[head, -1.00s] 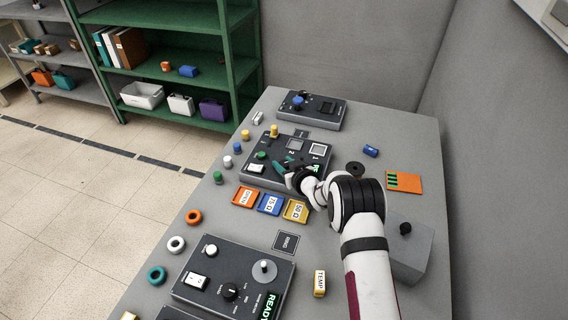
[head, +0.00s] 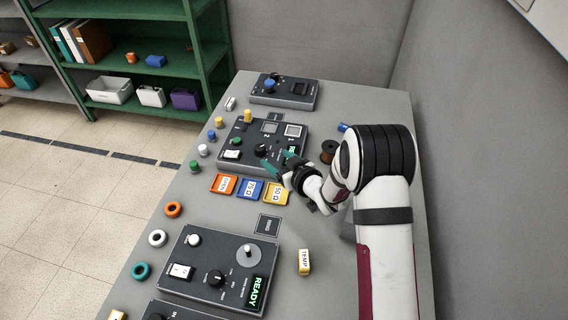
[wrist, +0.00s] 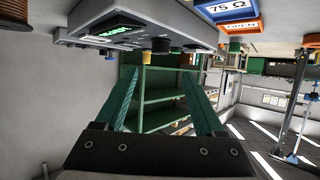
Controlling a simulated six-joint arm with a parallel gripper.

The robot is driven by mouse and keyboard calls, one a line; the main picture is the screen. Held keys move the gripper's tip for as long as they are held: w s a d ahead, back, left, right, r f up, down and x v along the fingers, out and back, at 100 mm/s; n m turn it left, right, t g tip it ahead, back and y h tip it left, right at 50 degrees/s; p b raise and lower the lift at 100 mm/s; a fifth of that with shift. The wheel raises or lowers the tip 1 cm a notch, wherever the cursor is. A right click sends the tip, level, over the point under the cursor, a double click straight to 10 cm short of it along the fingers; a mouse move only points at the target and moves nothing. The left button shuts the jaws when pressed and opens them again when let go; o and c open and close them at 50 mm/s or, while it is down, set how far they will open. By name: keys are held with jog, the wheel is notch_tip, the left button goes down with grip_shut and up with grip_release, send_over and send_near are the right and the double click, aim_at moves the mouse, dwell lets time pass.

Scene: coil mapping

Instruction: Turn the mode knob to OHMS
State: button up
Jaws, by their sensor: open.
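The dark meter panel (head: 225,165) lies on the grey table, with a small black knob (head: 260,150) on it that I take for the mode knob. A black knob also shows on the panel in the wrist view (wrist: 160,46), where the picture is upside down. Its label and pointer are too small to read. My gripper (head: 278,162) has teal fingers spread apart, empty, beside the panel's near right edge. In the wrist view my gripper (wrist: 157,78) has clear air between its fingers, and the knob lies beyond the tips, apart from them.
Orange, blue and yellow labelled trays (head: 249,189) sit just in front of the panel. A brown spool (head: 328,151) stands right of it. A nearer panel (head: 180,245) reads READY and carries another black knob (head: 215,278). A yellow TEMP block (head: 304,262) lies on the table.

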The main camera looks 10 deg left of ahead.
jog(key=v, duration=0.4)
